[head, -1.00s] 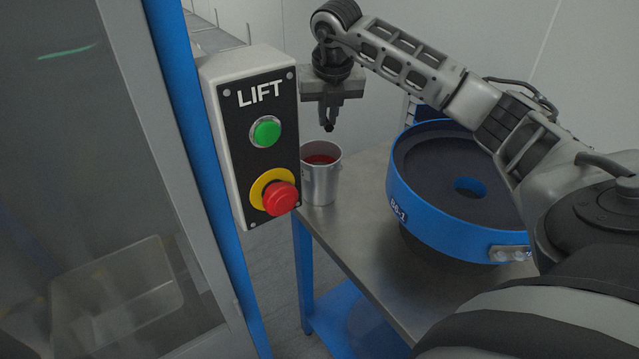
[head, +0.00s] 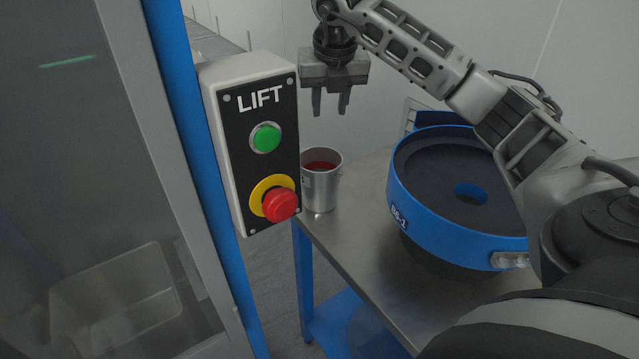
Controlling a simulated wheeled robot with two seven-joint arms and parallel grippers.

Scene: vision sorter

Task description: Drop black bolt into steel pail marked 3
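A steel pail (head: 322,188) stands upright on the near left corner of the metal table. Its inside looks red, and its left edge is hidden behind the lift control box. I cannot read a number on it. My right gripper (head: 330,108) hangs above the pail, pointing down, with its fingers apart and nothing between them. The black bolt cannot be made out now; the inside of the pail is only partly visible. My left gripper is not in view.
The lift control box (head: 247,190) with green and red buttons stands close to the pail's left. A blue round feeder bowl (head: 440,225) fills the table's right side. Bare metal tabletop (head: 350,235) lies between pail and bowl.

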